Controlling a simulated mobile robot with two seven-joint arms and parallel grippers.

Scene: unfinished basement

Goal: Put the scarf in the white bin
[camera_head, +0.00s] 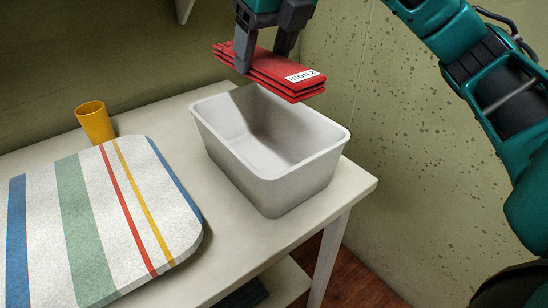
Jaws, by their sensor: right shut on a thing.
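The scarf (270,74) is a folded red stack with a small white label on its near edge. My right gripper (257,62) comes down from the top and is shut on the scarf, holding it in the air above the back of the white bin. The white bin (277,190) is an open rectangular tub standing on the table near its right end. The part of its inside that shows is empty; the scarf covers part of its far rim. My left gripper is not in view.
The bin stands on a pale table (240,255) with a lower shelf. A striped board or mat (82,240) lies to the left. A yellow cup (95,122) stands behind it. Walls (385,150) rise behind and to the right.

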